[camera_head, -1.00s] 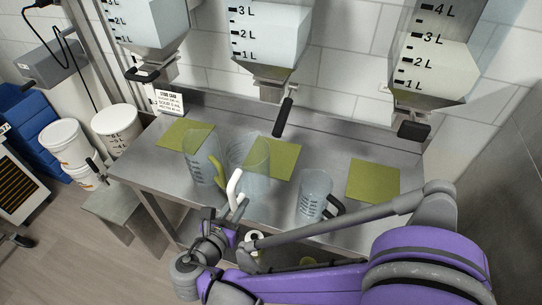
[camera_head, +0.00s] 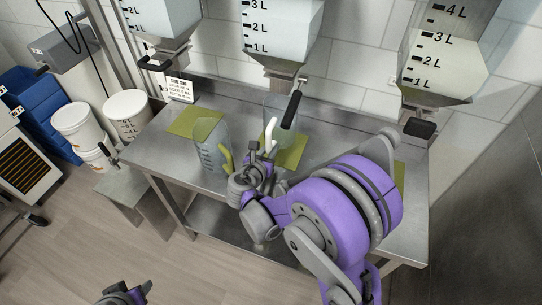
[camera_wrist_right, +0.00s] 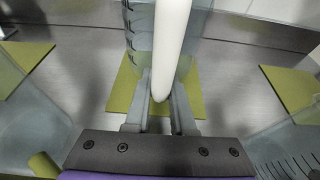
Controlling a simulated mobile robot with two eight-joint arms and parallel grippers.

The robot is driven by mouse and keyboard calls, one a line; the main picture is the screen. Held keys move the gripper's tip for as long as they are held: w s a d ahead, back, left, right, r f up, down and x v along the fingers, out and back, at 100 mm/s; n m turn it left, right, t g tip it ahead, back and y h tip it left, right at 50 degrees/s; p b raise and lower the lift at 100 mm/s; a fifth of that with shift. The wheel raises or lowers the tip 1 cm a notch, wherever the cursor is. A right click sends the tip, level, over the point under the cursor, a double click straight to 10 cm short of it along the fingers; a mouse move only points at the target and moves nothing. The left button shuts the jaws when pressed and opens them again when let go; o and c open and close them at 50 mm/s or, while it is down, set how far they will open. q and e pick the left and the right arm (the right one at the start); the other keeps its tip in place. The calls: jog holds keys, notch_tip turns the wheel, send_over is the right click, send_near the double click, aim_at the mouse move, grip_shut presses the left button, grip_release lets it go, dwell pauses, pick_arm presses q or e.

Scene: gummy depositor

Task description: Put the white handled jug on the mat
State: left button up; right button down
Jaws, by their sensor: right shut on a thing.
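The clear jug (camera_head: 281,107) with the white handle (camera_head: 270,132) is upright at the middle green mat (camera_head: 296,152), below the middle hopper. My right gripper (camera_head: 263,160) is shut on its white handle, which also shows between the fingers in the right wrist view (camera_wrist_right: 171,45). The middle mat (camera_wrist_right: 190,98) shows around and below the jug there. I cannot tell whether the jug's base touches the mat. Part of the jug is hidden by the gripper and the hopper's black handle. My left gripper (camera_head: 128,294) is at the bottom edge, away from the table.
A clear jug (camera_head: 208,143) with a yellow-green handle stands left of my right gripper. Another clear jug (camera_wrist_right: 288,150) is at the right in the wrist view. Green mats lie left (camera_head: 190,121) and right (camera_wrist_right: 292,88). The middle hopper's black handle (camera_head: 291,110) hangs close by.

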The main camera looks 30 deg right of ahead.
jog(key=shift+s+f, duration=0.15)
jog(key=shift+f, duration=0.2)
notch_tip(320, 180, down, 3)
jog(key=shift+r, duration=0.2)
jog(key=shift+w+d+f, duration=0.15)
jog(key=shift+w+f, duration=0.05)
jog(key=shift+f, duration=0.2)
jog(key=shift+f, duration=0.15)
jog(key=c, duration=0.8)
grip_release()
jog(key=shift+o, duration=0.2)
